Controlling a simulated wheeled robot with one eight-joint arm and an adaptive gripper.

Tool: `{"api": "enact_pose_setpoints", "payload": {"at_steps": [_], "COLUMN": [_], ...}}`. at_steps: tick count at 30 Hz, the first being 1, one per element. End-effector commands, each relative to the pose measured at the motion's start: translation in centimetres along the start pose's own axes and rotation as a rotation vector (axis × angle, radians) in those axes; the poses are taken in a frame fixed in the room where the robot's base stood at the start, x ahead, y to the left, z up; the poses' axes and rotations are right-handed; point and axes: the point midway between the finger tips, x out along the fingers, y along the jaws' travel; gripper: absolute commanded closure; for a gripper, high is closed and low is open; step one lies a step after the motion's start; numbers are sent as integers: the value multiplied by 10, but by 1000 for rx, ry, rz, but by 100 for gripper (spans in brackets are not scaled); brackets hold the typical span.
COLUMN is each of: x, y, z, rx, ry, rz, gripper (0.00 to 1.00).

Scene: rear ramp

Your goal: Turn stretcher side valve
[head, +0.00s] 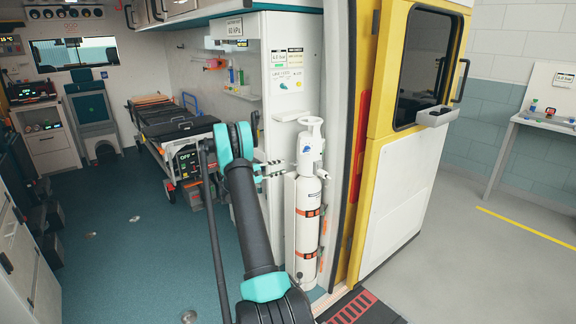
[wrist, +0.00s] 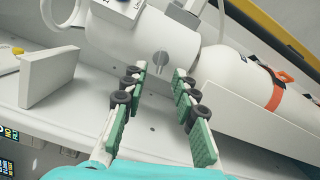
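A white gas cylinder (head: 308,222) with orange straps stands upright beside the ambulance's rear door opening. Its white valve head (head: 311,150) has a ring-shaped top. In the wrist view the white valve body (wrist: 135,38) lies across the top, with a small grey valve knob (wrist: 160,60) facing me. My gripper (head: 280,168) is on the stretcher side of the valve head. In the wrist view my gripper (wrist: 160,78) is open and empty, its green pads either side of the line to the knob. The knob appears just beyond the fingertips; contact is not visible.
The stretcher (head: 178,125) stands inside, behind my arm. The yellow rear door (head: 400,180) is open on the right. A white bracket plate (wrist: 50,75) sticks up left of my fingers in the wrist view. The teal floor (head: 130,230) at left is mostly clear.

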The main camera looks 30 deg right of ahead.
Motion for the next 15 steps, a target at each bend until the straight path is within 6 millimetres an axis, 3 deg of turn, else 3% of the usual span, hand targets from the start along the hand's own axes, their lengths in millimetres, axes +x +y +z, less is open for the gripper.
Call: {"api": "enact_pose_setpoints", "payload": {"at_steps": [6, 15], "x": [-39, -56], "y": [1, 1], "z": [0, 1], "rx": [0, 1], "ry": [2, 0], "rz": [0, 0], "gripper": [72, 72]}}
